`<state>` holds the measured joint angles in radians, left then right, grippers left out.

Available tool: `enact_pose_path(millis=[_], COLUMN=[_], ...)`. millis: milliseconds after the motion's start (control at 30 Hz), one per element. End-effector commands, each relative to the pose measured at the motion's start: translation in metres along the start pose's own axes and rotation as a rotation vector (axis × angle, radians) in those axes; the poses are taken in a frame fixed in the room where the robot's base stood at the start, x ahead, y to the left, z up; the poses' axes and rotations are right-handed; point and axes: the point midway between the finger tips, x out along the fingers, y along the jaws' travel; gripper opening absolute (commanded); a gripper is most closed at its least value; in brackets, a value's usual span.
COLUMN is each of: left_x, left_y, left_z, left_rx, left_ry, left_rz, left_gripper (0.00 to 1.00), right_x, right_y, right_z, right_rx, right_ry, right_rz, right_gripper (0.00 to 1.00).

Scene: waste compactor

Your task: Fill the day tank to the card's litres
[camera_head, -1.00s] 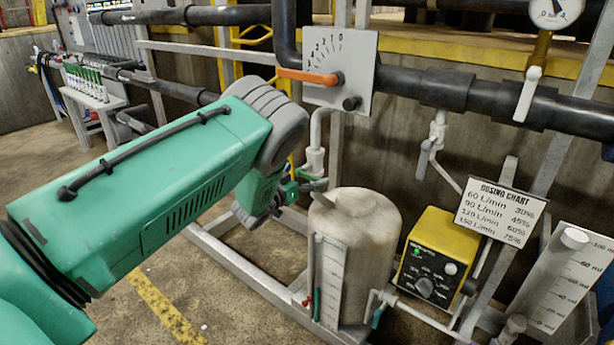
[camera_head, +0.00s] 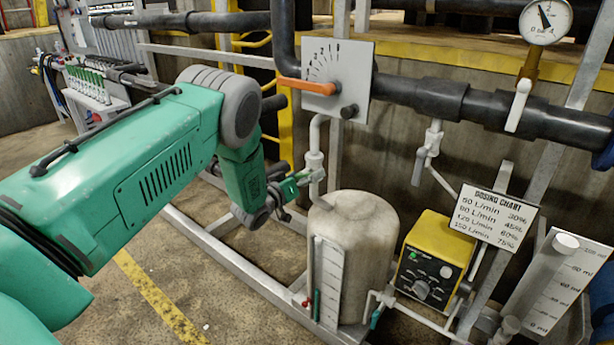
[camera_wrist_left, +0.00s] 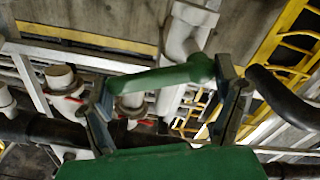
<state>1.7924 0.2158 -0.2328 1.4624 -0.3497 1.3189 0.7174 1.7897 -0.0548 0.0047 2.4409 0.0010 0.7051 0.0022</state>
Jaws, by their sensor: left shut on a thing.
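The beige day tank (camera_head: 365,225) stands upright at the middle of the head view. A white graduated scale (camera_head: 329,285) is on its front, with a thin green strip (camera_head: 316,300) beside it. White pipework (camera_head: 314,150) runs down towards the tank's top. My left gripper (camera_head: 300,178) is beside this pipe, above and left of the tank. In the left wrist view its fingers are shut on a green handle (camera_wrist_left: 165,78), which lies across between them. A card headed DOSING CHART (camera_head: 497,215) hangs on the right, listing L/min against percentages. My right gripper is not in view.
An orange lever (camera_head: 306,86) sits on a numbered plate (camera_head: 352,65) above the tank. A yellow pump box (camera_head: 431,258), a graduated cylinder (camera_head: 560,280) and a pressure gauge (camera_head: 545,20) are to the right. A grey floor frame (camera_head: 200,238) surrounds the tank base.

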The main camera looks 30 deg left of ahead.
Motion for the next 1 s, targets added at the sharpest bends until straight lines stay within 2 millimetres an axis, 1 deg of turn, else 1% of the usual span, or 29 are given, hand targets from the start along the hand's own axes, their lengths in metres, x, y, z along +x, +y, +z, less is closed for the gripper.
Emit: enact_pose_path(millis=[33, 167, 200, 233, 267, 533, 667, 767, 1000], left_x=[0.004, 0.004, 0.004, 0.004, 0.004, 0.001, -0.009, -0.026, -0.077], left_y=[0.001, 0.0, 0.0, 0.0, 0.0, 0.0, -0.001, -0.001, -0.002], left_z=[-0.01, -0.01, -0.01, -0.01, -0.01, -0.006, -0.005, -0.004, -0.004], left_rx=[0.005, 0.007, 0.007, 0.008, 0.008, 0.006, 0.005, 0.004, 0.003], left_ry=[0.021, 0.022, 0.022, 0.022, 0.022, 0.013, 0.01, 0.009, 0.011], left_rz=[0.002, 0.001, 0.001, 0.001, 0.001, 0.0, -0.003, -0.005, -0.004], left_gripper=[0.32, 0.32, 0.87, 0.97, 1.0, 1.0, 1.0, 1.0, 1.0], right_x=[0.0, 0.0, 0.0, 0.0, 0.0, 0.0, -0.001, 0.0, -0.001], right_y=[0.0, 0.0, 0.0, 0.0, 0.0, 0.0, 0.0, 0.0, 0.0], right_z=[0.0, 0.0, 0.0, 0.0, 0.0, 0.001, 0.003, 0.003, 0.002], right_rx=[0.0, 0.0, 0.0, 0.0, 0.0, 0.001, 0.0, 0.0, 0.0], right_ry=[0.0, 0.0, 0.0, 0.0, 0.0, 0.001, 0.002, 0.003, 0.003], right_rz=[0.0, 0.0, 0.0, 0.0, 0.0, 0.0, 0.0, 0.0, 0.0], right_gripper=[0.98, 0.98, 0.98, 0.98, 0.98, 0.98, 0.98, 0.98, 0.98])
